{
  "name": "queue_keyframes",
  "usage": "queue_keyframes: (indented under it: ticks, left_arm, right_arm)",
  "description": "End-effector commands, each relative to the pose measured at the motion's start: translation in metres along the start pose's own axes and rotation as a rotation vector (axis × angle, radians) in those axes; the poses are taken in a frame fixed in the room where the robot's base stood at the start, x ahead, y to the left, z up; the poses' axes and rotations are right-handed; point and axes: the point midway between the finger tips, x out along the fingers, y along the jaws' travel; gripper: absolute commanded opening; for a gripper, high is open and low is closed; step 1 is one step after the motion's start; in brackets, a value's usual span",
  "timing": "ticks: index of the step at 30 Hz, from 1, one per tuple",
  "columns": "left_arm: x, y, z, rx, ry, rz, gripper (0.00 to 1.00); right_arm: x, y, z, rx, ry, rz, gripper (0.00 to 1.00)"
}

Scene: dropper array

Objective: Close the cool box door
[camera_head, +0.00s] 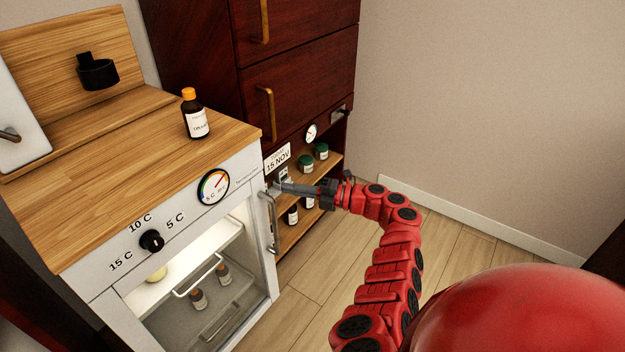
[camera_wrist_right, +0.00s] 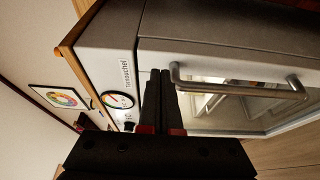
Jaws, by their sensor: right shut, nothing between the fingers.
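The cool box (camera_head: 90,285) is a white cabinet with a wooden top at the left, with a dial and a temperature knob. Its glass-panelled door (camera_head: 272,283) has a metal handle (camera_head: 270,222) near the right front edge; the handle also shows in the wrist view (camera_wrist_right: 240,88). The door looks near its frame, but I cannot tell whether it is fully shut. My right gripper (camera_head: 284,187) is shut and empty, close to the upper end of the handle; its fingers also show in the wrist view (camera_wrist_right: 160,80). My left gripper is not in view.
A brown bottle (camera_head: 195,115) with an orange cap stands on the wooden top. Small bottles (camera_head: 222,274) sit inside the lit cool box. A dark red cabinet (camera_head: 300,85) with shelved jars stands behind my right gripper. The wooden floor (camera_head: 470,270) at the right is clear.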

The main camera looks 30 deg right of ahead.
Motion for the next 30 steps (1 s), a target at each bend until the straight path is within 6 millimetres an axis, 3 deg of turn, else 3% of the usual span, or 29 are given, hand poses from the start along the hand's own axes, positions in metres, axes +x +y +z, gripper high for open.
queue_keyframes:
  ticks: [15, 30]
  left_arm:
    - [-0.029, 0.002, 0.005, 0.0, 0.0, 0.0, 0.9]
    - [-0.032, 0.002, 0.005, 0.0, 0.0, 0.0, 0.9]
  right_arm:
    - [-0.037, -0.002, 0.049, 0.001, -0.004, 0.005, 0.0]
    - [-0.042, 0.0, 0.056, 0.0, 0.003, -0.002, 0.0]
